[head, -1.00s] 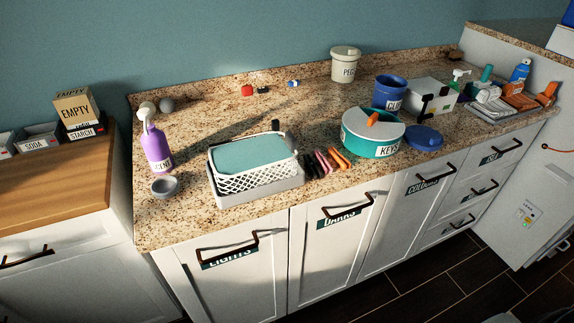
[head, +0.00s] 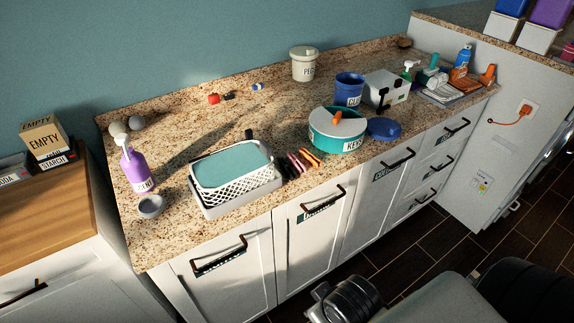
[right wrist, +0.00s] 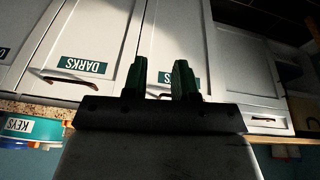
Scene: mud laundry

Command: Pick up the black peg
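A row of clothes pegs lies on the granite counter just right of the white basket in the head view. The black peg (head: 285,171) is at the row's left end, beside pink and orange pegs (head: 312,158). It is small and dark, so I cannot tell whether it is one peg or more. My right gripper (right wrist: 161,80) shows in the right wrist view with its two dark green fingers apart and nothing between them. It is in front of the cabinet doors, away from the pegs. My left gripper is not in view.
The white basket (head: 236,190) with a teal cloth stands left of the pegs. A teal KEYS pot (head: 325,141) and blue lid (head: 384,129) are to their right. Counter behind the pegs is mostly clear. Cabinet handles (head: 325,203) stick out below.

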